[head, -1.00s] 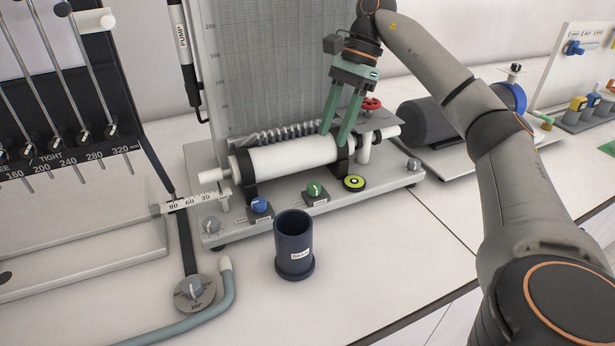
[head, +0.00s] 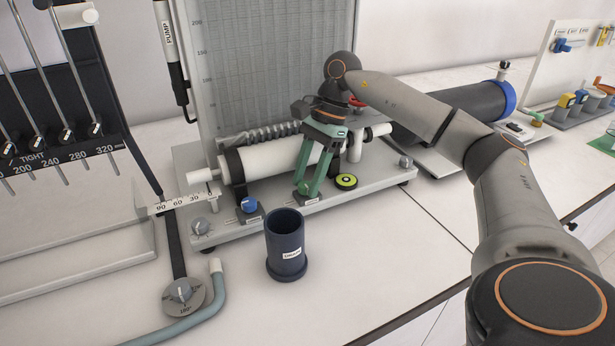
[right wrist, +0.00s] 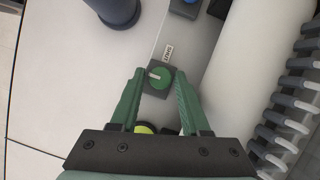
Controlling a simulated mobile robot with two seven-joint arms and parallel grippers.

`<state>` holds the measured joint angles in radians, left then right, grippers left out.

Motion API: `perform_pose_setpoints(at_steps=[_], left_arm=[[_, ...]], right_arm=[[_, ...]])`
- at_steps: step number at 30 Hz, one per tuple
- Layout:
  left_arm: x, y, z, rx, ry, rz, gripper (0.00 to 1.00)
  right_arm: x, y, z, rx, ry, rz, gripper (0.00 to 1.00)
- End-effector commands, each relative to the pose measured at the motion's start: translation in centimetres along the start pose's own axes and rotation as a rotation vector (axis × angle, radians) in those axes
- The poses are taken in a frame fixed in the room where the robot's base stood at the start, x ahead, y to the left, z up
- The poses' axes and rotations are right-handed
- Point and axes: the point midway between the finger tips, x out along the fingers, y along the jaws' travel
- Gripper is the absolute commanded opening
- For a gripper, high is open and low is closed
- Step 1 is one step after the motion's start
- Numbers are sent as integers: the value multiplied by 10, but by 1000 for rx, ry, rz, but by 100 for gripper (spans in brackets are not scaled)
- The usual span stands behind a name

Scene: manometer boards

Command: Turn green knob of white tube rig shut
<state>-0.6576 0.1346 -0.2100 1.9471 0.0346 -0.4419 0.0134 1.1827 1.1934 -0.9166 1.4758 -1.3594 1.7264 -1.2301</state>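The white tube rig has a white cylinder (head: 270,160) on a grey base (head: 385,178), in front of a grid board. The green knob (right wrist: 160,77) sits on a small dark block with a label beside it. In the right wrist view its white pointer mark points left. My right gripper (head: 308,190) has green fingers pointing down at the knob, which they largely hide in the head view. The fingers are open, one on each side of the knob, with gaps between. My left gripper is not in view.
A blue knob (head: 249,204) is left of the green one. A dark blue cup (head: 285,245) stands in front of the rig. The bench front right of the cup is clear.

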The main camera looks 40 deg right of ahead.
Motion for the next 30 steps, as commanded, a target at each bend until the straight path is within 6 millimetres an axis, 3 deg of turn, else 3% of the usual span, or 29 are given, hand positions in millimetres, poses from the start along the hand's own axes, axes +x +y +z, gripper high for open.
perform_pose_setpoints(at_steps=[2, 12, 30], left_arm=[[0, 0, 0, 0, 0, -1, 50], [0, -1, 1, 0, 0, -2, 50], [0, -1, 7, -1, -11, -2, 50]], right_arm=[[0, 0, 0, 0, 0, 0, 38], [0, 0, 0, 0, 0, 1, 0], [0, 1, 0, 76, 1, -30, 0]])
